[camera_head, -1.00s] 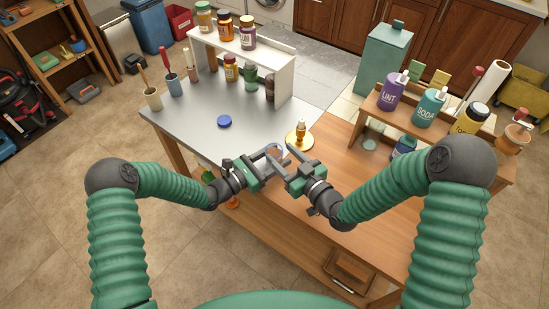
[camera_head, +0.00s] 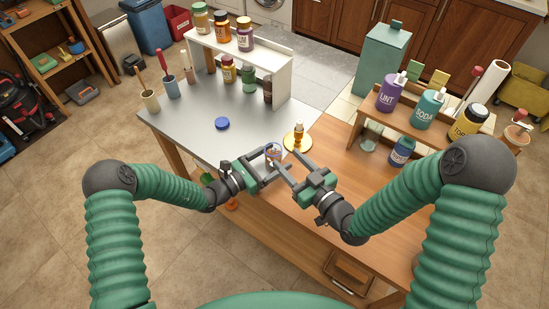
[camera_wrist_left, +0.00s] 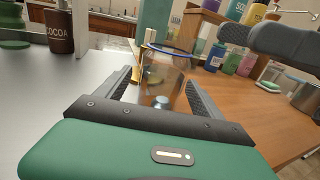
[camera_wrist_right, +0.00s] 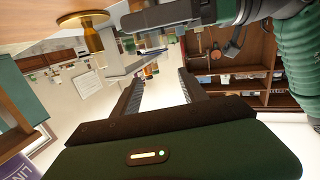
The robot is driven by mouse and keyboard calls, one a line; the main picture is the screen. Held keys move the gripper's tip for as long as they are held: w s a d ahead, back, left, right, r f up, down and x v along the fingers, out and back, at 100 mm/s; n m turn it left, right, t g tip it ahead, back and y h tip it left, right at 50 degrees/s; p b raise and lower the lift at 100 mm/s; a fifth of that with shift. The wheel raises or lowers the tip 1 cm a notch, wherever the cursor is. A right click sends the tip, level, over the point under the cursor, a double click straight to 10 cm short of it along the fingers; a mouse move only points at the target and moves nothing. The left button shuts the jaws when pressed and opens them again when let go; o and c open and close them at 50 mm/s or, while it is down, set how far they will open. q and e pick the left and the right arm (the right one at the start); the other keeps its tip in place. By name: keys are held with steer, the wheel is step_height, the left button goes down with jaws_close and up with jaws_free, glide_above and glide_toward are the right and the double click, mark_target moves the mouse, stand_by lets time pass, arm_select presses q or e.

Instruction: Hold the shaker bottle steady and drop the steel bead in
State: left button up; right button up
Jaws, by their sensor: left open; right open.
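A clear shaker bottle (camera_head: 274,151) with a blue rim stands upright at the table's middle. In the left wrist view the bottle (camera_wrist_left: 165,72) is between the fingers of my left gripper (camera_wrist_left: 158,92), which is open around it. A small grey-blue round piece (camera_wrist_left: 162,102) shows low in the bottle; it looks like the steel bead, but I cannot be sure. My right gripper (camera_head: 293,168) is open beside the bottle, on its right. In the right wrist view no object shows between its fingers (camera_wrist_right: 158,85).
A brass dish with a post (camera_head: 298,144) stands just behind the grippers. A blue lid (camera_head: 222,123) lies on the grey tabletop at left. A white shelf with jars (camera_head: 285,63) is at the back, and a wooden rack with bottles (camera_head: 425,128) is at right.

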arm_select(q)
steer(key=shift+a+f, duration=0.1)
